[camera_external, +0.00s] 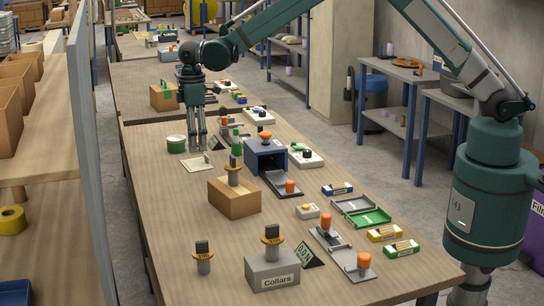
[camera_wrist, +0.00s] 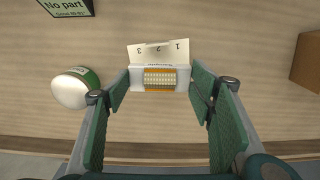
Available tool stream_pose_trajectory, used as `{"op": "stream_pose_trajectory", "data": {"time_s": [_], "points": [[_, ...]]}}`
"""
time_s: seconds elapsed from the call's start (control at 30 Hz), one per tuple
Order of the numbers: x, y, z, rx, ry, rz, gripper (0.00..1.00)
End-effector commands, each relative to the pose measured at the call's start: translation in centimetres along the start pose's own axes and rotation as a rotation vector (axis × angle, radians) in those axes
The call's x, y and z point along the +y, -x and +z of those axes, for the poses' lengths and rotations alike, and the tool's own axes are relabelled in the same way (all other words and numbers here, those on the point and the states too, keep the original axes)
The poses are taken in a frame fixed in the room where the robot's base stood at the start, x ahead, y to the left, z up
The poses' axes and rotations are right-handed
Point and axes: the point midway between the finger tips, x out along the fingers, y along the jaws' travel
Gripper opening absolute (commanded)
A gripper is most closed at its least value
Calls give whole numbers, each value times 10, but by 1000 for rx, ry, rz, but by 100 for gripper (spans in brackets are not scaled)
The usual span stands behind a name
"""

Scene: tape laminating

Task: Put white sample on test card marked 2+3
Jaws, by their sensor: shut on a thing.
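My gripper (camera_external: 197,147) points straight down over the left side of the table. In the wrist view its fingers are closed on the sides of a small white piece with a gold-orange grid, which I take for the white sample (camera_wrist: 160,78). Small upside-down lettering shows on its white edge. A pale test card (camera_wrist: 158,50) marked 1, 2 and 3 lies directly beyond it, partly covered by it. In the external view the card (camera_external: 197,164) lies on the table just below the fingertips. I cannot tell whether the sample touches the card.
A round green-and-white container (camera_external: 176,144) stands left of my gripper. A "No part" sign (camera_wrist: 67,7) is at the wrist view's top left. A tan box (camera_external: 234,198) and blue box (camera_external: 266,160) stand nearby. Stamps, small trays and packets crowd the right side; the left front is clearer.

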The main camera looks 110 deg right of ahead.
Motion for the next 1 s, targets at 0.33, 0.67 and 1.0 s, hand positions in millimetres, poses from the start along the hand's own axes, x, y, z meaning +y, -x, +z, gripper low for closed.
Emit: {"op": "stream_pose_trajectory", "data": {"time_s": [0.33, 0.67, 1.0], "points": [[0, -11, 0, 0, 0, 0, 42], [0, -25, 0, 0, 0, 0, 42], [0, -49, 0, 0, 0, 0, 42]]}}
